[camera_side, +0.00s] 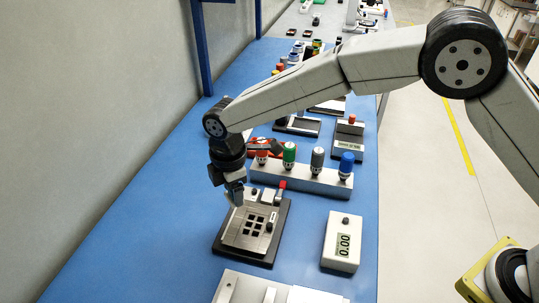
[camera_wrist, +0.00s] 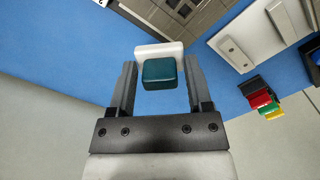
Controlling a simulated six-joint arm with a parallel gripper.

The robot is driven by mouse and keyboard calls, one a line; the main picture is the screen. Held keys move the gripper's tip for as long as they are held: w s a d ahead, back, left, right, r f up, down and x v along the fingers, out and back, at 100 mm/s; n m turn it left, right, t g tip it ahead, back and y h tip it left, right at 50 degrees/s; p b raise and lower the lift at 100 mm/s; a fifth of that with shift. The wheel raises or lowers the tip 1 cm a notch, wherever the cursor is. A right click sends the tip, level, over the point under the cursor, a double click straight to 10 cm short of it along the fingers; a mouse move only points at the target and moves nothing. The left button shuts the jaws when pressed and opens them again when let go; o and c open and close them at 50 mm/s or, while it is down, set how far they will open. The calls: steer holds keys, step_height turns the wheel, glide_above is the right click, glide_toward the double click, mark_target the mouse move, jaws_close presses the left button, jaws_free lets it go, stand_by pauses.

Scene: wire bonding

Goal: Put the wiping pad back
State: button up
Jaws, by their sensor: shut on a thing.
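The wiping pad (camera_wrist: 158,73) shows in the wrist view as a dark teal block on a white pad. It sits between the two fingers of my gripper (camera_wrist: 160,80), which is shut on it. In the side view my gripper (camera_side: 237,197) points down just above the far left part of a grey plate with square pockets (camera_side: 240,238). The pad is too small and covered to make out clearly there. I cannot tell whether it touches the plate. No resting place for the pad can be clearly picked out.
A white meter (camera_side: 341,241) reading 0.00 stands right of the plate. A grey rack (camera_side: 310,183) with several coloured-topped tools stands behind it. A light grey fixture (camera_side: 280,291) is at the near edge. The blue bench (camera_side: 150,220) is clear on the left, beside the wall.

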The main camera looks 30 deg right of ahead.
steer(key=shift+r, duration=0.1)
step_height(320, 180, up, 5)
steer(key=shift+r, duration=0.1)
steer(key=w+d+m, duration=0.4)
steer(key=d+m, duration=0.1)
steer(key=d, duration=1.1)
steer(key=w+d+m, duration=0.4)
steer(key=d, duration=1.2)
steer(key=shift+a+f, duration=0.2)
steer(key=shift+f, duration=6.4)
steer(key=shift+f, duration=0.1)
steer(key=shift+f, duration=1.75)
steer(key=shift+f, duration=0.15)
